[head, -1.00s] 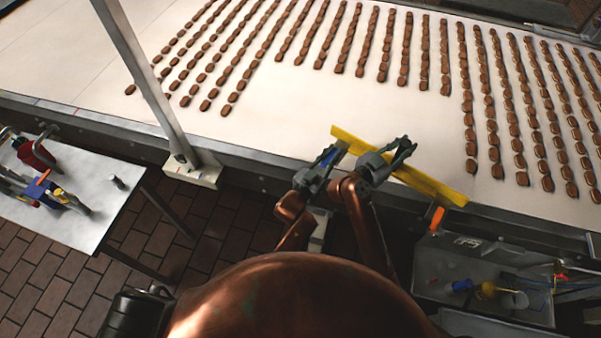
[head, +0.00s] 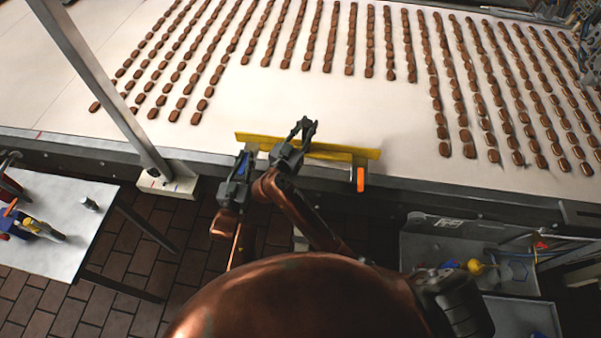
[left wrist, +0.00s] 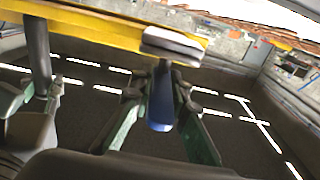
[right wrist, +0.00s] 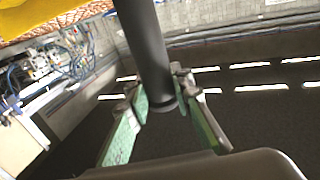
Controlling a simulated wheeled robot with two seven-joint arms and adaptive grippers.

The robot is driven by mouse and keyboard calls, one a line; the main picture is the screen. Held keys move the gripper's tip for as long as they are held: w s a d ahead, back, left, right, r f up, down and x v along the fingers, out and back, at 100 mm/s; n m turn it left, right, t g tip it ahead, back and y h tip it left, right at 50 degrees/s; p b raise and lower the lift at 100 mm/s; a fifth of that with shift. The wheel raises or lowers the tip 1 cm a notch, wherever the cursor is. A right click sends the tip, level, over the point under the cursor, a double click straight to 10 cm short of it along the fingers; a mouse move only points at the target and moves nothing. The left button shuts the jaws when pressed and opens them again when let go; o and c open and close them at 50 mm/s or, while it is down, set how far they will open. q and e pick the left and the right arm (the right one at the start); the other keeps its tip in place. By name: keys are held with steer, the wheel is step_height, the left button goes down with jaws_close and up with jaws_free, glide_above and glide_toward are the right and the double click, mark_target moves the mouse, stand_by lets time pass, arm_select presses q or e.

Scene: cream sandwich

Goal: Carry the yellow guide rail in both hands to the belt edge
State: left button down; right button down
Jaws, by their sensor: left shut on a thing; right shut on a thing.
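The yellow guide rail (head: 340,152) lies nearly level along the near belt edge in the head view and crosses the top of the left wrist view (left wrist: 100,30). My left gripper (head: 243,164) is near its left end, shut on a blue grip (left wrist: 160,112) joined under the rail by a pale block. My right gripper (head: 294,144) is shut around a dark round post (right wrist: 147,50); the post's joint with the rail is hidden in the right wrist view. An orange piece (head: 360,180) hangs near the rail's right end. Whether the rail touches the belt is unclear.
The white belt (head: 300,105) carries several rows of brown biscuits. A grey metal upright (head: 95,80) stands on a pale base to the left. A side table (head: 70,225) with tools is at left; a grey bin (head: 420,250) is at right.

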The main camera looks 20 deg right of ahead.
arm_select(q)
steer(key=shift+f, duration=0.1)
stand_by(0.3)
